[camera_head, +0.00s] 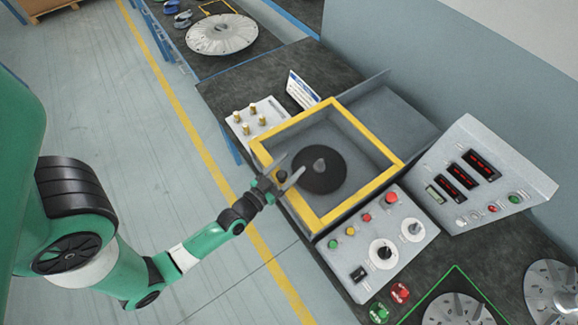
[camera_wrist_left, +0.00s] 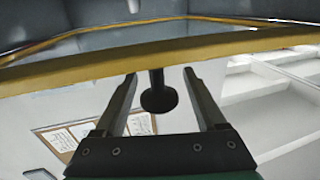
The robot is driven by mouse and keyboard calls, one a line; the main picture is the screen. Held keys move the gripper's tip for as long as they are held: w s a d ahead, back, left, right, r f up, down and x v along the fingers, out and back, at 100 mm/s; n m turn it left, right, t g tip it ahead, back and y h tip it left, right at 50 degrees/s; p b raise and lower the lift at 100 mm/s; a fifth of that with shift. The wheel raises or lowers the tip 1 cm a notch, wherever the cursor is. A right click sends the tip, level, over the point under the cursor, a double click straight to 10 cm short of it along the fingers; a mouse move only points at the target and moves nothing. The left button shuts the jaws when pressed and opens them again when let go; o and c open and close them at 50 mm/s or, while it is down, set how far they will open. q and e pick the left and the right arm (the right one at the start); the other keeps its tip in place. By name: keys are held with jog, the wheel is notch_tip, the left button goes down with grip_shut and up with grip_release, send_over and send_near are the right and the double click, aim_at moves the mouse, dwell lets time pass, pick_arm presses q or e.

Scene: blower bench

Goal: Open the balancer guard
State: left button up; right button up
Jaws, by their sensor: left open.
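The balancer guard (camera_head: 362,187) is a yellow square frame lying over the grey balancer housing. A dark round disc with a small spindle (camera_head: 319,165) shows through it. In the left wrist view, the guard's yellow bar (camera_wrist_left: 215,46) crosses the picture, and a black knob (camera_wrist_left: 159,99) projects from it. My left gripper (camera_head: 287,168) is at the guard's left edge in the head view. It is open, with its fingers (camera_wrist_left: 160,80) on either side of the knob; I see gaps on both sides. My right gripper is not in view.
A control panel (camera_head: 376,240) with buttons and dials stands beside the guard, with a sloped display console (camera_head: 480,175) to its right. A white block with brass pegs (camera_head: 253,122) and a sign (camera_head: 302,90) stand behind. Finned discs (camera_head: 222,34) lie on the benches.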

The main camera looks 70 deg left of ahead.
pick_arm(q)
grip_shut()
dwell(0.3)
dwell(1.1)
